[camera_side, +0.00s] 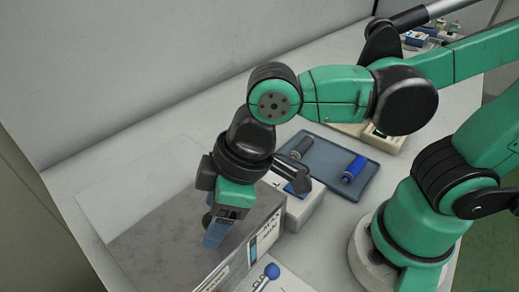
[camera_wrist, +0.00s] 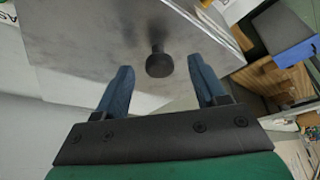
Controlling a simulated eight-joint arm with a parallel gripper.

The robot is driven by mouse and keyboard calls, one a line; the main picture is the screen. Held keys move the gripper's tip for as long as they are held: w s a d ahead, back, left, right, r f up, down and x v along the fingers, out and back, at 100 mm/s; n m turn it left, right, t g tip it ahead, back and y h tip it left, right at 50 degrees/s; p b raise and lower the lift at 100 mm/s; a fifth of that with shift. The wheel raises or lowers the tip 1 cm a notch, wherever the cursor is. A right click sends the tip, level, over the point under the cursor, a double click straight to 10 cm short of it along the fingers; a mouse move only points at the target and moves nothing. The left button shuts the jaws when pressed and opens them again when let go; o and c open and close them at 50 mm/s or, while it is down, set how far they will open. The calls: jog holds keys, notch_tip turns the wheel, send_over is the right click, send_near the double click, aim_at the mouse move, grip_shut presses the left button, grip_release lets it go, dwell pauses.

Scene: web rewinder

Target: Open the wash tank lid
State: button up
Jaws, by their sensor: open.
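The wash tank (camera_side: 240,265) is a grey metal box at the lower left of the side view, with labels on its front face. Its flat metallic lid (camera_side: 150,235) lies level on top and looks closed. A black round knob (camera_wrist: 159,64) stands up from the lid in the wrist view. My gripper (camera_side: 215,236) points down over the lid near its right edge. In the wrist view my gripper (camera_wrist: 160,72) is open, with one blue finger on each side of the knob and visible gaps between. The side view mostly hides the knob behind my gripper.
A dark tray (camera_side: 372,178) holding a blue roller (camera_side: 354,167) and a dark roller lies right of the tank. A white box (camera_side: 305,212) stands close beside the tank. A blue-knobbed lever (camera_side: 271,271) is in front. A wall rises behind the bench.

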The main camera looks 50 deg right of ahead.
grip_shut()
dwell(1.3)
